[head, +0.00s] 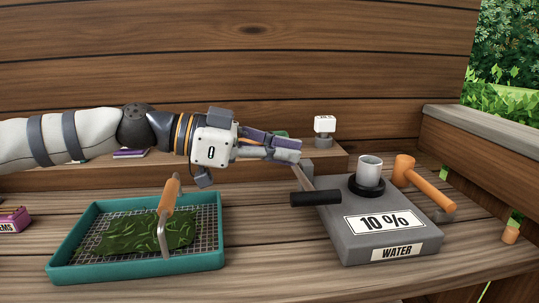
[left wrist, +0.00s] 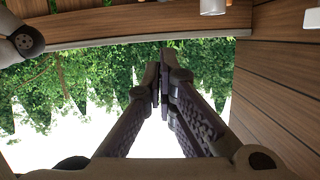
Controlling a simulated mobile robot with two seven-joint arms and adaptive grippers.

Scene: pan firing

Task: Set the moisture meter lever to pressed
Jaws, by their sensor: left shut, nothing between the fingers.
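The left wrist view shows the closed fingers (left wrist: 163,75) but no clear lever. My right gripper is not in view.
A teal tray (head: 70,240) with a mesh, green leaves and an orange-handled tool stands at the left. An orange mallet (head: 425,184) lies right of the cup. A small white-topped device (head: 324,125) stands on the back ledge. A purple box (head: 12,220) is at the far left.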

